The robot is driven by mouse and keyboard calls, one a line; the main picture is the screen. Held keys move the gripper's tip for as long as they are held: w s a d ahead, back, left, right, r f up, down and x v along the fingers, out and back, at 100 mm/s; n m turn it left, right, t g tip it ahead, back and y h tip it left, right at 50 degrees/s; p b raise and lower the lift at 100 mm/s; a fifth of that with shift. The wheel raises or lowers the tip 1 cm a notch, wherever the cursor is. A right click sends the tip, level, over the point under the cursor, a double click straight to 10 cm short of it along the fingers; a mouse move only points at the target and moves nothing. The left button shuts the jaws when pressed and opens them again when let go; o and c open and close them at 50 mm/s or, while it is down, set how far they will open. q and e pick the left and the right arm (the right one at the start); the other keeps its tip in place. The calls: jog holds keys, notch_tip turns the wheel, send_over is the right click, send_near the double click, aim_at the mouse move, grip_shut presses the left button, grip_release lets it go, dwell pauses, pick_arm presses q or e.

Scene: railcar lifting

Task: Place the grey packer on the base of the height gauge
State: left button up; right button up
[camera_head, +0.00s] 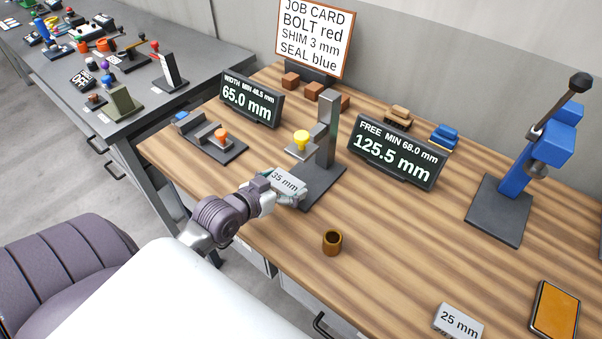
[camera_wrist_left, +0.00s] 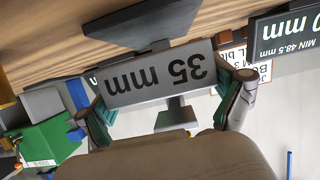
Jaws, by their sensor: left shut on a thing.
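The grey packer (camera_head: 285,181), marked 35 mm, is shut in my left gripper (camera_head: 273,191). In the left wrist view the packer (camera_wrist_left: 160,80) appears upside down between the two fingers. The height gauge has a dark flat base (camera_head: 321,188), a grey upright column (camera_head: 327,132) and an arm with a yellow knob (camera_head: 302,137). The packer is at the front left edge of the base, below the arm. In the wrist view the base (camera_wrist_left: 140,22) shows beyond the packer, with a gap. Whether the packer overhangs the base is unclear. My right gripper is out of view.
The free-height display (camera_head: 394,154) reads 125.5 mm, right of the gauge. A width gauge (camera_head: 209,138) stands to the left. A brown cup (camera_head: 332,242) and a 25 mm packer (camera_head: 459,322) lie nearer the front. A blue press (camera_head: 515,185) stands right. The middle right table is clear.

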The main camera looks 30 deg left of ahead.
aim_at(301, 178)
pick_arm(q)
jog(key=w, duration=0.3)
jog(key=w+p, duration=0.1)
jog(key=w, duration=0.1)
jog(key=shift+w+d+r, duration=0.2)
jog(key=shift+w+d, duration=0.05)
jog(key=shift+w, duration=0.05)
jog(key=shift+w+f, duration=0.1)
jog(key=shift+w, duration=0.2)
jog(key=shift+w+f, duration=0.1)
jog(key=shift+f, duration=0.15)
notch_tip(301, 178, down, 3)
jog(key=shift+r+p, duration=0.1)
jog(key=shift+p, duration=0.3)
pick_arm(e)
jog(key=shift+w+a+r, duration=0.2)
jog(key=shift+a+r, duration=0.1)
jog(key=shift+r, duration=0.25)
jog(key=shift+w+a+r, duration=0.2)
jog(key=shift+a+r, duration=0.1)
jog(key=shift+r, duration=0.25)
pick_arm(q)
jog(key=shift+f, duration=0.25)
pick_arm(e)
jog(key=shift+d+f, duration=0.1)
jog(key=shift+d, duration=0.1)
